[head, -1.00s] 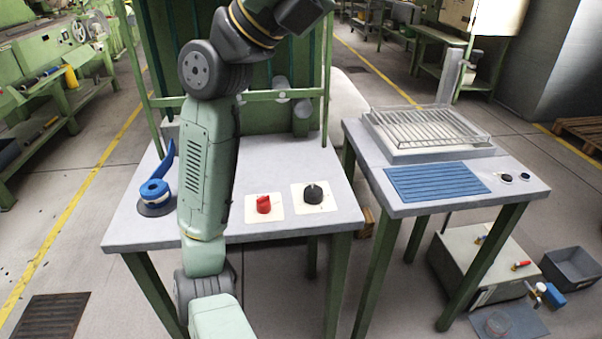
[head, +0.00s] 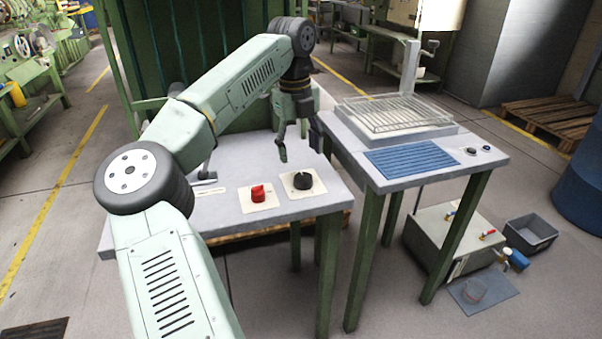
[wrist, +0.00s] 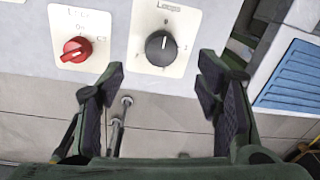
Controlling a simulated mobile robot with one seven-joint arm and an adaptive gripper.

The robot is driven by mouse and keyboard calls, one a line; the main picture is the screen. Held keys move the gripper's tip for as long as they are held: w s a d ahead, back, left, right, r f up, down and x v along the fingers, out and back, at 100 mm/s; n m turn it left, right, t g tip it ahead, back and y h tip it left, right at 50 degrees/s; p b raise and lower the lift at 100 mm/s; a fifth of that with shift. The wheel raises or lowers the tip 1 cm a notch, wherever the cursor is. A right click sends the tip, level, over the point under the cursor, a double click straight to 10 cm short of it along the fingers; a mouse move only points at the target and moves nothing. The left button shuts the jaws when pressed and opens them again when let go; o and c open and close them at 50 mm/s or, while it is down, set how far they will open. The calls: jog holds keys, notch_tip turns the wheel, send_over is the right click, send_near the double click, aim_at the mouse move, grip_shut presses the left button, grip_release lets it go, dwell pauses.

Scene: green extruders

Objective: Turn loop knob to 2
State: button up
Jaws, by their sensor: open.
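The loop knob (head: 303,181) is a round black dial on a white plate near the right front corner of the grey left table. In the wrist view the loop knob (wrist: 161,48) sits under the label "Loops", with a white pointer mark near its top. My gripper (head: 301,150) is open and empty, pointing down above the table near the black knob. In the wrist view my gripper (wrist: 160,82) has its two fingers apart, with the knob ahead of and between them, not touched. The number at the pointer is too small to read surely.
A red knob (head: 258,193) on its own plate stands just left of the black one; it also shows in the wrist view (wrist: 77,49). The right table holds a wire rack (head: 395,112), a blue ribbed mat (head: 411,158) and small dials. A green cabinet (head: 190,60) stands behind.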

aim_at(302, 176)
jog(key=f, duration=0.7)
jog(key=shift+w+d+f+p, duration=0.1)
jog(key=shift+d+f+p, duration=0.2)
jog(key=shift+c, duration=0.3)
jog(key=c, duration=1.1)
